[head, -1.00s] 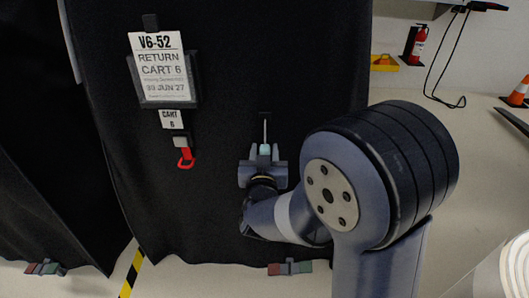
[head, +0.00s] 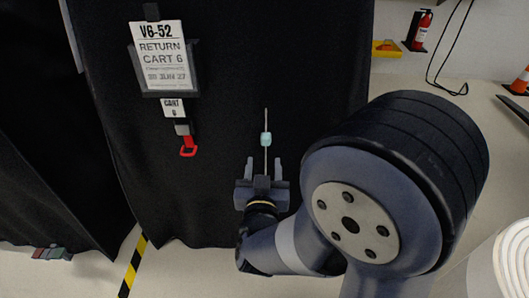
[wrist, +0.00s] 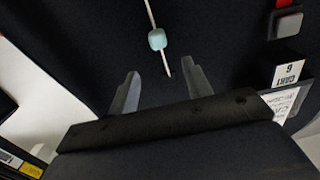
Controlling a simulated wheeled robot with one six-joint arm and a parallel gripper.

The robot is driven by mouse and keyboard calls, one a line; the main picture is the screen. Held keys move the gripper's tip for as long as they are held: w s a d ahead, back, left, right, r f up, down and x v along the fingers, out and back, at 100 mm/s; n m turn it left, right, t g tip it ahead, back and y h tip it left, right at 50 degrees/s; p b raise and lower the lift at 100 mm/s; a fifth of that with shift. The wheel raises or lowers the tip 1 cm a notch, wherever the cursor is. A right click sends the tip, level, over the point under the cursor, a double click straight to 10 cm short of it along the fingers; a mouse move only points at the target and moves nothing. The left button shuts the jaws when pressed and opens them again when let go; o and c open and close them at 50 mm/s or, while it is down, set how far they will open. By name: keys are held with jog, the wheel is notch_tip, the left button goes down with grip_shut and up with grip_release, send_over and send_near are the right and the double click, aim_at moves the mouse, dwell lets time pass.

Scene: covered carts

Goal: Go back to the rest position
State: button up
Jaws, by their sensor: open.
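My gripper (head: 263,162) is open and empty in front of the black cover (head: 215,130). A thin pale rod (head: 266,118) with a teal bead (head: 266,139) hangs against the cover. In the head view the bead is above my fingertips. In the wrist view the bead (wrist: 157,39) is beyond my gripper (wrist: 162,70), and the rod's lower end shows between the fingertips, with clear gaps to both fingers. My arm hides part of the cover at the lower right.
A sign reading "RETURN CART 6" (head: 161,55) and a red pull loop (head: 188,150) hang left of the rod. Yellow-black tape (head: 132,268) marks the floor. A fire extinguisher (head: 421,30), a black cable (head: 440,65) and an orange cone (head: 521,80) are at the right.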

aim_at(266, 146)
jog(key=shift+s, duration=0.55)
jog(key=shift+w, duration=0.15)
jog(key=w, duration=0.3)
jog(key=w+b, duration=0.1)
jog(key=w, duration=0.3)
jog(key=w+b, duration=0.1)
jog(key=w, duration=0.2)
jog(key=shift+w+d, duration=0.25)
jog(key=shift+w, duration=0.05)
jog(key=shift+f+b, duration=0.35)
jog(key=shift+f, duration=0.3)
jog(key=shift+f+b, duration=0.3)
jog(key=shift+f, duration=0.2)
